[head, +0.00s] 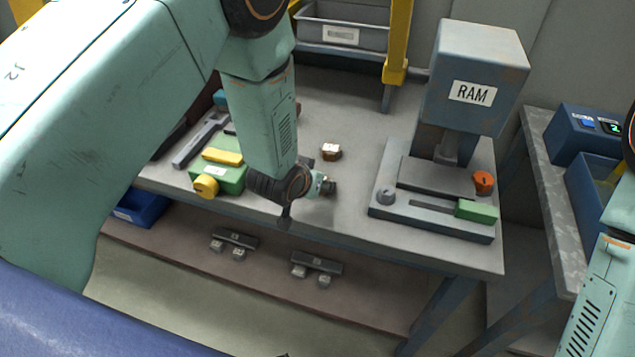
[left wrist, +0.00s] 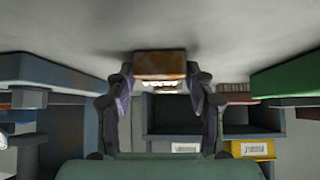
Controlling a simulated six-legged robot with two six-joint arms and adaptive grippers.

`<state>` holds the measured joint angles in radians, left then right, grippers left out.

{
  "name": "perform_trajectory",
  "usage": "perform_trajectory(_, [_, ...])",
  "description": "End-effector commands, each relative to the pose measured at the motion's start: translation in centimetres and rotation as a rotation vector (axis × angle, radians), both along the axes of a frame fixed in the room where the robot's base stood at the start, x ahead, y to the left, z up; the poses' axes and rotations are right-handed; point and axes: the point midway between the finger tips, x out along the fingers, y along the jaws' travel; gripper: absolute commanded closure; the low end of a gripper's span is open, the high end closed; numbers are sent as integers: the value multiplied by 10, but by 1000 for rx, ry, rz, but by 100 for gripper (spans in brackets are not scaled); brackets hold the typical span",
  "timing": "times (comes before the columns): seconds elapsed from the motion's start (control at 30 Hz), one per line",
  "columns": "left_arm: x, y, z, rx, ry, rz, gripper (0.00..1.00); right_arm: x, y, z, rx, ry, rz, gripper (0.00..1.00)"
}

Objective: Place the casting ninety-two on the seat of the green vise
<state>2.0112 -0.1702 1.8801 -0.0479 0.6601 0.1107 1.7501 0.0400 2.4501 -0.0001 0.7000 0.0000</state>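A small brown casting (head: 331,151) with a pale top sits on the grey bench; any number on it is too small to read. The green vise (head: 232,181), with a yellow bar and yellow knob, stands to its left, partly behind my arm. My left gripper (head: 319,174) is low over the bench, just in front of the casting. In the upside-down left wrist view, its two fingers (left wrist: 160,78) are apart, with the casting (left wrist: 160,64) between or just beyond their tips; contact cannot be told. The green vise (left wrist: 292,76) shows at right there. My right gripper is out of view.
A blue-grey RAM press (head: 474,85) stands on the bench to the right, its base holding a green block and orange knob. A grey bin (head: 342,33) is behind. Several dark parts lie on the lower shelf (head: 180,248). Bench around the casting is clear.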

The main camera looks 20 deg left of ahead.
Motion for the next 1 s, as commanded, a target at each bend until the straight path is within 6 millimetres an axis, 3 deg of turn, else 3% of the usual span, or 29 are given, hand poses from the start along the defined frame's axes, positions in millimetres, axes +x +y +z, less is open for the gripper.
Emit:
perform_trajectory(0.5, [0,0,0,0,-2,0,92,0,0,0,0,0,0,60])
perform_trajectory(0.77, [1,0,13,1,-4,-1,92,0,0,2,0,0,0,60])
perform_trajectory(1.0, [2,0,61,0,-7,-1,92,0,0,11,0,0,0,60])
